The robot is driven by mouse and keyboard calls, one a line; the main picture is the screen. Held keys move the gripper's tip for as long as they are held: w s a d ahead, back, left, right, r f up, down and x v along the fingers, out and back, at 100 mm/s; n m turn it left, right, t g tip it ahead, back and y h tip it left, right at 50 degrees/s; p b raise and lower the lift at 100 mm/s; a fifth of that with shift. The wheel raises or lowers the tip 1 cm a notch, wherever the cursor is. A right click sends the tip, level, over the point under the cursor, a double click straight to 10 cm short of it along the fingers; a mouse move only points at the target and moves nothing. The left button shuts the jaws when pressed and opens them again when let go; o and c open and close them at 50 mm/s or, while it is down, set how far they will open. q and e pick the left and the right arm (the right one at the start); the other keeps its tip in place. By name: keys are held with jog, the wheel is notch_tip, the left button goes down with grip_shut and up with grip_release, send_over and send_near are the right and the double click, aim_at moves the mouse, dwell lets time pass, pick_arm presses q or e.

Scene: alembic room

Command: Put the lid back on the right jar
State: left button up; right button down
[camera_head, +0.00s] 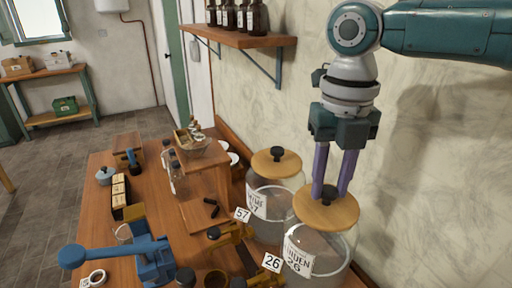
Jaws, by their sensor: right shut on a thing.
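My left gripper is not in view.
Number cards 57 (242,214) and 26 (272,263) stand before the jars, near brass-coloured fittings. A blue press (152,256) stands at the front left of the table. A wall shelf (235,37) holds dark bottles. The plaster wall is close behind the jars.

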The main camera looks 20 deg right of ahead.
grip_release()
dwell(0.8)
jog(key=shift+r, duration=0.1)
notch_tip(320, 180, up, 2)
jog(key=shift+r+p, duration=0.1)
jog(key=shift+p, duration=1.05)
jog(key=shift+r+p, duration=2.35)
jog(key=shift+p, duration=0.05)
